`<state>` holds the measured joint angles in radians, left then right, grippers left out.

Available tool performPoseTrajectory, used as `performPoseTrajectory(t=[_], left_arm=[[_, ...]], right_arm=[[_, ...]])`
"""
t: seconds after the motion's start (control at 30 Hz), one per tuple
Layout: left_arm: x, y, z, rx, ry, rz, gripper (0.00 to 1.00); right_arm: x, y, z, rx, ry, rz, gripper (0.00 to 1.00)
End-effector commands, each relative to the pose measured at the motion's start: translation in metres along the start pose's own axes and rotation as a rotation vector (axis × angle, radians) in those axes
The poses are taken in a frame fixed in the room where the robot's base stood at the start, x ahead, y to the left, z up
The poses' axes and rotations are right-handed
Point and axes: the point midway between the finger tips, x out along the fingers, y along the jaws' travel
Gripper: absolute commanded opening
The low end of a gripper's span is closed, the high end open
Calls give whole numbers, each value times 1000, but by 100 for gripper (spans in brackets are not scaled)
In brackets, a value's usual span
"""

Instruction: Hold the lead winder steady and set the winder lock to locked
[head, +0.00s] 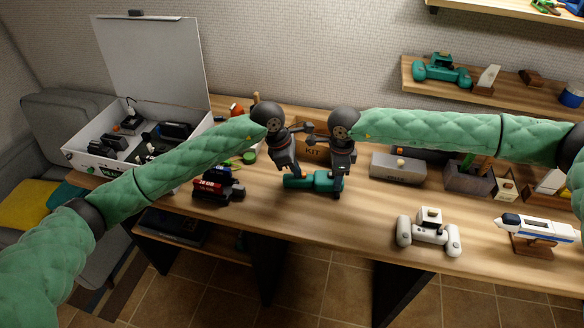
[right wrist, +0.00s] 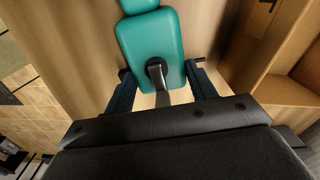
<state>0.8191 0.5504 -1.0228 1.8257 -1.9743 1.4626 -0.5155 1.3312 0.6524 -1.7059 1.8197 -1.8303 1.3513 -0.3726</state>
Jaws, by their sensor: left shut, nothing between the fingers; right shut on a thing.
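The lead winder, a teal body (head: 312,181), lies on the wooden table in the head view, below both grippers. Its teal top (right wrist: 150,42) fills the upper middle of the right wrist view. A dark lever on a round pivot (right wrist: 157,72), apparently the winder lock, sits on it; I cannot tell its setting. My right gripper (head: 337,188) is shut on the lead winder, with one finger on each side in the right wrist view (right wrist: 163,88). My left gripper (head: 290,174) is shut and empty, at the winder's left part; contact is unclear. The grippers hide parts of the winder.
A black and red device (head: 217,186) stands close on the left. A box marked KIT (head: 312,152) is behind the grippers. A grey case (head: 398,168) and a white controller-like object (head: 428,236) are to the right. An open white case (head: 85,160) stands far left.

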Motion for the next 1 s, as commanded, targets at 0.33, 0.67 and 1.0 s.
performPoseTrajectory(t=[0.33, 0.67, 1.0], left_arm=[[-6, 0, -16, -2, 0, -1, 0], [-54, 1, -37, 2, -1, 2, 0], [-105, 1, -37, 0, 0, 1, 0]], right_arm=[[0, 0, 2, -2, -2, 0, 28], [0, 0, 1, -1, -1, 0, 28], [0, 0, 1, -1, -1, 0, 28]])
